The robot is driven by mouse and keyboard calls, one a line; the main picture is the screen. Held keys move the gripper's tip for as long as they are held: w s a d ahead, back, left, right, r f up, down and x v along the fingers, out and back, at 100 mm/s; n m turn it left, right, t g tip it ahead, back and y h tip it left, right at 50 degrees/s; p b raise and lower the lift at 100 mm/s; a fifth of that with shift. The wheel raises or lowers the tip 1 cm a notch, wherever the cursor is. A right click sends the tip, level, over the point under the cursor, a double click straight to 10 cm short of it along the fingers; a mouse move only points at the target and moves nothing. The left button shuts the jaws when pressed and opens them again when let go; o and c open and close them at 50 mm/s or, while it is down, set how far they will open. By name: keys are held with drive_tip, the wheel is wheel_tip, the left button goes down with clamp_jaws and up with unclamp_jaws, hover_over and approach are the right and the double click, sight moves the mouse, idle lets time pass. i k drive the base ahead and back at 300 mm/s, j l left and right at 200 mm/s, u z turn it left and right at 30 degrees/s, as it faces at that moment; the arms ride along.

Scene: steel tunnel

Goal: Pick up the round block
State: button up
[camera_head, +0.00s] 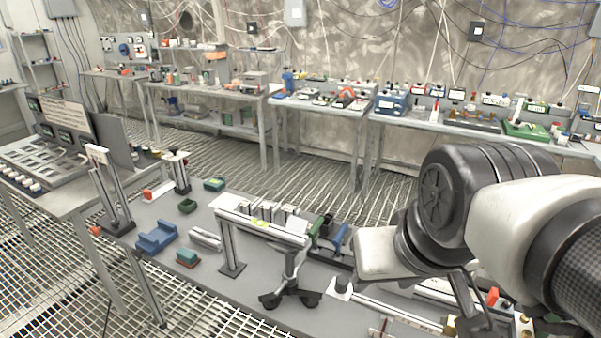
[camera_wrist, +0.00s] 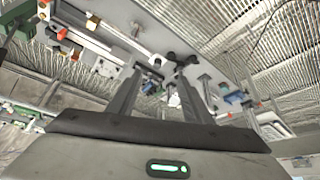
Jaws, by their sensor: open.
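My gripper (camera_wrist: 160,72) is open, with its two dark fingers apart and nothing held between them in the wrist view. In the head view my arm comes in from the right, and the gripper is over the right part of the grey workbench (camera_head: 215,275). I cannot tell which piece is the round block. A blue block (camera_head: 156,236) with a notched top lies on the left of the bench. A small teal block (camera_head: 187,257) with a reddish base lies near it. A dark green block (camera_head: 187,206) is behind them. My arm hides part of the bench's right side.
A raised metal stand (camera_head: 262,229) holding several light blocks stands mid-bench. A long rail (camera_head: 395,308) lies at the front right. Upright posts (camera_head: 112,190) stand at the left end. Tables with parts line the back wall.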

sight(342, 283)
drive_tip(key=i+j+z, duration=0.15)
drive_tip(key=j+z, duration=0.85)
drive_tip(key=i, duration=0.05)
